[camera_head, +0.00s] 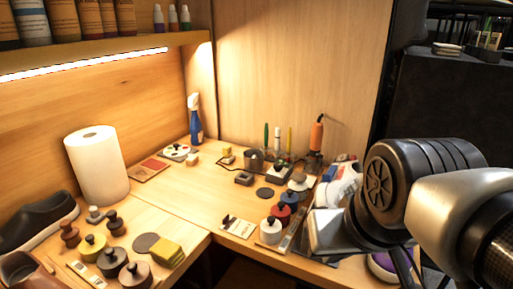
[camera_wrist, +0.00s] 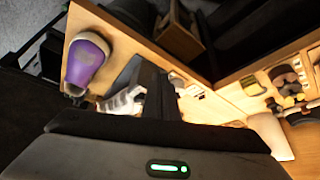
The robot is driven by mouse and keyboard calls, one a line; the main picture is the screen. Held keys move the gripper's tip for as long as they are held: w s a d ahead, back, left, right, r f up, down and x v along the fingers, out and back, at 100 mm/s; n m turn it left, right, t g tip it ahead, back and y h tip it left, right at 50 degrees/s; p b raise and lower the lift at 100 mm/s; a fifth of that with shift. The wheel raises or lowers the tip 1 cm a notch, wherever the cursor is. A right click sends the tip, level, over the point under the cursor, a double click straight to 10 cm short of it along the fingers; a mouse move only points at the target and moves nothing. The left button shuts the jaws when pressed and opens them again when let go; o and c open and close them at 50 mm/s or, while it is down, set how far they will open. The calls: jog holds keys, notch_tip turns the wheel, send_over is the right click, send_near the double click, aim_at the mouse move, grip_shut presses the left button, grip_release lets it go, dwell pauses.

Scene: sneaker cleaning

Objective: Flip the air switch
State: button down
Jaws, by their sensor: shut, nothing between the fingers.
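I cannot pick out the air switch with certainty in either view. An orange-handled tool (camera_head: 317,134) with a cable stands upright near the back right of the bench. My gripper (camera_wrist: 155,92) shows in the wrist view as dark fingers, closed together and with nothing visible between them. It is over the bench's right end, beside a white item that its fingers partly cover. In the head view my arm covers the right end of the bench, and the fingertips cannot be made out.
A purple-topped item (camera_wrist: 86,58) lies left of my gripper. Several knobbed round pots (camera_head: 270,230) line the bench's right part. A paper roll (camera_head: 97,165), a blue spray bottle (camera_head: 195,122) and a dark shoe (camera_head: 38,220) stand further left. The bench middle has clear wood.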

dwell(0.3)
jog(key=w+r+m+p, duration=0.1)
jog(key=w+r+p, duration=0.3)
jog(key=w, duration=0.5)
jog(key=w+r+m+g+p, duration=0.1)
jog(key=w+r+p, duration=0.1)
jog(key=w+r, duration=0.55)
jog(key=w+r+m+p, duration=0.1)
jog(key=w+r+p, duration=0.25)
jog(key=w, duration=0.65)
jog(key=w+f+m+p, duration=0.1)
jog(key=w+f+p, duration=0.2)
jog(key=w, duration=0.4)
jog(key=w+a+f+m+g+p, duration=0.1)
jog(key=w+f+p, duration=0.2)
jog(key=w+f, duration=0.2)
jog(key=w+f+m+h+p, duration=0.1)
jog(key=w+f+p, duration=0.2)
jog(key=w, duration=0.7)
jog(key=shift+w+a+f, duration=0.35)
jog(key=shift+a+f, duration=0.05)
jog(key=shift+f, duration=0.1)
